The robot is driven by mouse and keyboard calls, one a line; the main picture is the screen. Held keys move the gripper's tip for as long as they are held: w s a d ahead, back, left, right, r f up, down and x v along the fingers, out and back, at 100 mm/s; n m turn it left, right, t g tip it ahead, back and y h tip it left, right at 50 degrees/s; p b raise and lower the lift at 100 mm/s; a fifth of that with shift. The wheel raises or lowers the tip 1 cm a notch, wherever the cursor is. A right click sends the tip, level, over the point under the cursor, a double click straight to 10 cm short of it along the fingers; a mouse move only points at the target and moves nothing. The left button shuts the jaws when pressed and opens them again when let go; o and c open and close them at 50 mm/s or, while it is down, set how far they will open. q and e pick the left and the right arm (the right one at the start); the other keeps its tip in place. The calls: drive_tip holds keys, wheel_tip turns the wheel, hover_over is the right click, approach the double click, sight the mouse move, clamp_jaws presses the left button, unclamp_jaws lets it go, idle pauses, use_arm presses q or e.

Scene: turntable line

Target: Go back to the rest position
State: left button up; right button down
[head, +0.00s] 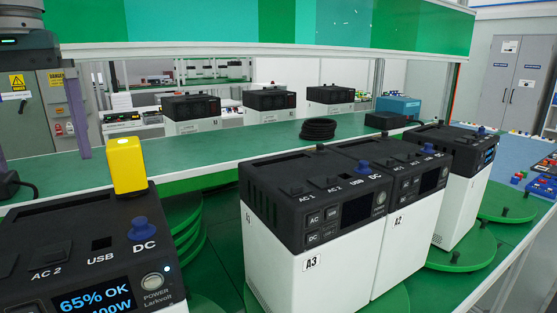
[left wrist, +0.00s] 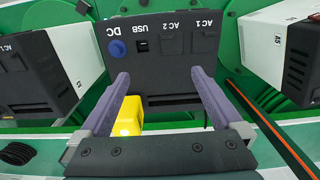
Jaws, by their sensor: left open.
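My left gripper (left wrist: 160,75) is open above the back part of a black-topped power station (left wrist: 165,40), with nothing between its fingertips. A purple-grey finger (head: 76,112) also hangs at the upper left of the head view. A yellow block (head: 127,165) stands upright at the back edge of the nearest power station (head: 60,235), whose screen reads "65% OK". The block also shows in the left wrist view (left wrist: 129,115), low between the fingers and close to the left-hand one. A blue knob (head: 142,229) sits at the DC port. My right gripper is not in view.
More power stations, one marked A3 (head: 312,264), stand to the right on green turntables (head: 462,256). A green bench (head: 230,145) behind carries a coiled black cable (head: 318,129) and several other units. A green overhead panel (head: 280,22) spans the top.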

use_arm(q)
drive_tip(key=s+a+r+n+y, duration=0.1)
drive_tip(key=s+a+n, duration=0.25)
drive_tip(key=a, duration=0.65)
drive_tip(key=s+a+n, duration=0.2)
drive_tip(key=s+a, duration=0.3)
drive_tip(key=a, duration=0.6)
drive_tip(key=s+d+f+m+t+y, duration=0.1)
drive_tip(key=s+d+f+m+y, duration=0.25)
drive_tip(key=f+m, duration=0.45)
drive_tip(key=s+d+f+m+t+y, duration=0.1)
drive_tip(key=s+d+f+m+y, duration=0.1)
drive_tip(key=s+d+f+m, duration=0.45)
drive_tip(key=s+d+m+t+h, duration=0.1)
drive_tip(key=s+d+m+t, duration=0.2)
drive_tip(key=s+d+m, duration=0.25)
drive_tip(key=s+d+f+n+g+h, duration=0.1)
drive_tip(key=d+f+n+h, duration=0.2)
drive_tip(key=d, duration=0.5)
drive_tip(key=s+d+f+n+h, duration=0.1)
drive_tip(key=d+f+n+h, duration=0.2)
drive_tip(key=d, duration=0.5)
wheel_tip(320, 180, up, 27)
drive_tip(key=p, duration=2.7)
drive_tip(key=shift+a, duration=0.15)
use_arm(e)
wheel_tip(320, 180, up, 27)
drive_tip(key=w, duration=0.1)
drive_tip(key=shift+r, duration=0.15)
